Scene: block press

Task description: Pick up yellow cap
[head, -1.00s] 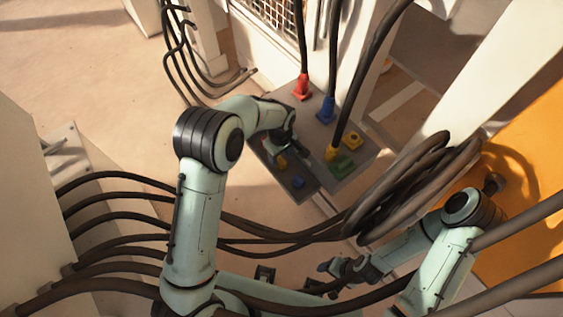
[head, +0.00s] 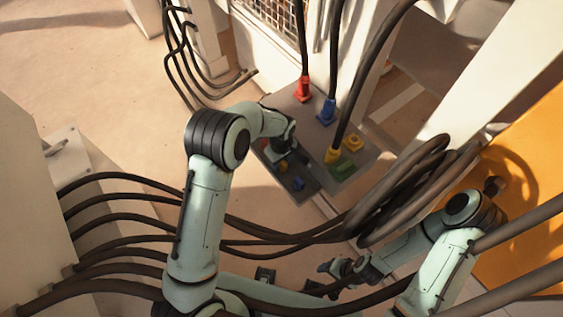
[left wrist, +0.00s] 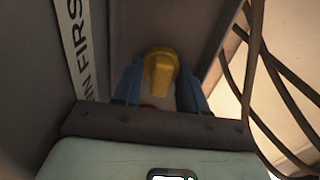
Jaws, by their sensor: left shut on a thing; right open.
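The yellow cap (left wrist: 161,72) sits between the two blue fingers of my left gripper (left wrist: 160,88) in the left wrist view, and the fingers are shut on it. Something reddish shows just below it, mostly hidden. In the head view my left gripper (head: 282,160) is over the near left part of a grey panel (head: 325,136), and the arm hides much of it. I cannot tell whether the cap still touches the panel. My right gripper (head: 330,277) is open and empty at the lower middle, near dark cables.
Coiled cables (head: 405,190) hang between my arms.

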